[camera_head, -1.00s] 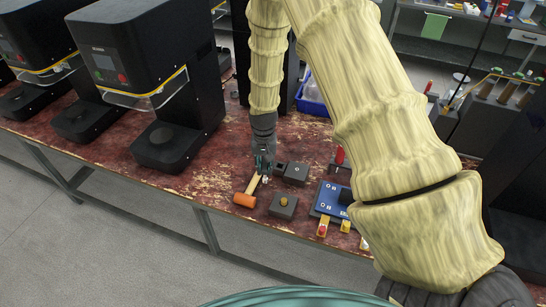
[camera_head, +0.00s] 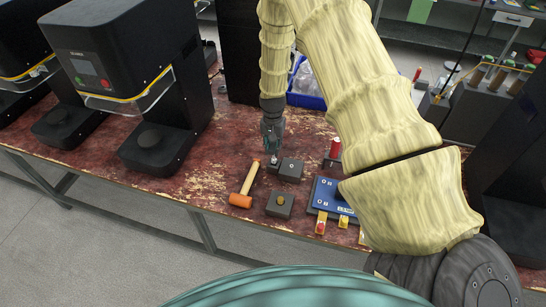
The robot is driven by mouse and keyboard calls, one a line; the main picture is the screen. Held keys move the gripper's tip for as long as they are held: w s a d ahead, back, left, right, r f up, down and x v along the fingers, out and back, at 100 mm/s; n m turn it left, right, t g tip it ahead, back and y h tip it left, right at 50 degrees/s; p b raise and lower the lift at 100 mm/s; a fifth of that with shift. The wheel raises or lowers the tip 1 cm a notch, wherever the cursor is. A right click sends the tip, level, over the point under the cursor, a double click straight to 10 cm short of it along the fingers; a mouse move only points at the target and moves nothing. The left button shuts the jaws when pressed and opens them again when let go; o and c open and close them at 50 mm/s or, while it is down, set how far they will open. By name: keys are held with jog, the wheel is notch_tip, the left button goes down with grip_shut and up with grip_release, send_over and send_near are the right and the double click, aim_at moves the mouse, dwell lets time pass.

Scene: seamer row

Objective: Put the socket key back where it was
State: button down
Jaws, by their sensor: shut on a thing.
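My gripper (camera_head: 272,151) points down and is shut on the socket key (camera_head: 274,160). Only a small pale bit of the key shows below the fingertips; the rest is hidden by the fingers. The key's lower end is over the left part of a dark grey block (camera_head: 291,171) on the red worn bench. I cannot tell whether the key is inside the block's opening or just above it.
An orange-headed mallet (camera_head: 241,201) lies just left of the block. A grey block with a brass knob (camera_head: 280,203) sits in front. A blue plate (camera_head: 326,196) and a red-handled item (camera_head: 335,149) are to the right. A black machine (camera_head: 150,80) stands left, a blue bin (camera_head: 306,100) behind.

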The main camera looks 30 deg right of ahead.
notch_tip(320, 180, down, 4)
jog(key=shift+s+r+b, duration=0.1)
jog(key=shift+b, duration=0.95)
jog(key=shift+f, duration=0.35)
jog(key=shift+r, duration=0.1)
jog(key=shift+f, duration=0.2)
jog(key=c, duration=1.3)
grip_release()
jog(key=shift+o, duration=0.2)
jog(key=shift+r, duration=0.1)
